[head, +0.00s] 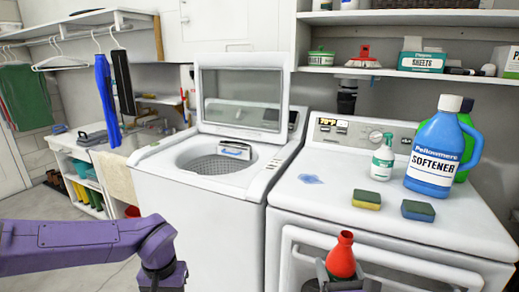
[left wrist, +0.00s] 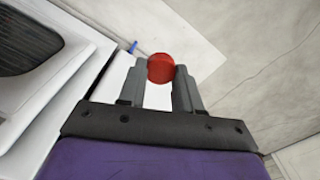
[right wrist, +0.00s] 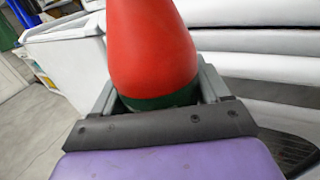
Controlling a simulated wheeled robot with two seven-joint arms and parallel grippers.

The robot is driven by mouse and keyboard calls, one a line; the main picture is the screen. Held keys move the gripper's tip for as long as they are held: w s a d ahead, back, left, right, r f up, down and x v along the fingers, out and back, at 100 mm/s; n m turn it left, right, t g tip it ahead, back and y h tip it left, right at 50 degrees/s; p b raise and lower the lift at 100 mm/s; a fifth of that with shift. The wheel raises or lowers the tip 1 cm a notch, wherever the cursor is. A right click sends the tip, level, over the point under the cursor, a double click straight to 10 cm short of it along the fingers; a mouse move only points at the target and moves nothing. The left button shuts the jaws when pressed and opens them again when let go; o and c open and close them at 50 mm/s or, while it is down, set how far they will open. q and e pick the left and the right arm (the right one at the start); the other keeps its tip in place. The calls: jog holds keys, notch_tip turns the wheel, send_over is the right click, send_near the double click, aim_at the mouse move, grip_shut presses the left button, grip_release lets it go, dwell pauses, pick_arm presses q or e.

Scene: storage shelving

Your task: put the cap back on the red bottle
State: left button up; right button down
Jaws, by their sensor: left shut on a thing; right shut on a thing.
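The red bottle (head: 341,262) is at the bottom of the head view, in front of the dryer, upright and without a cap on its neck. My right gripper (head: 342,284) is shut on it. The right wrist view shows the red bottle (right wrist: 152,45) with a dark green band between the fingers. My left gripper (left wrist: 160,80) is shut on a round red cap (left wrist: 161,67), held at the fingertips. In the head view the left arm comes in low at the left, apart from the bottle; its fingertips and the cap are out of that view.
A white washer (head: 212,195) with its lid open stands between the arms. The dryer top (head: 330,175) holds a softener jug (head: 436,155), a pump bottle (head: 382,160) and two sponges (head: 366,199). A shelf (head: 420,74) hangs above. Floor is open at left.

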jog(key=s+a+f+n+g+y, duration=0.2)
jog(key=s+a+f+n+y, duration=0.1)
jog(key=a, duration=0.4)
jog(key=s+a+f+n+g+y, duration=0.2)
jog(key=s+a+f+n+y, duration=0.1)
jog(key=a+f+n+y, duration=0.2)
notch_tip(320, 180, down, 3)
jog(key=a+y, duration=0.2)
jog(key=y, duration=0.1)
jog(key=shift+a+y, duration=0.15)
jog(key=shift+y, duration=0.15)
pick_arm(q)
jog(key=shift+d, duration=0.15)
jog(key=s+d+r+n, duration=0.1)
jog(key=d+r, duration=0.6)
jog(key=d, duration=0.5)
jog(key=s+d+r, duration=0.1)
jog(key=d+r, duration=0.6)
jog(key=d, duration=0.6)
jog(key=shift+s+d+r+n, duration=0.15)
jog(key=shift+s+r+n, duration=0.1)
jog(key=shift+r+n, duration=0.15)
pick_arm(e)
jog(key=shift+r, duration=0.1)
pick_arm(q)
jog(key=shift+f, duration=0.1)
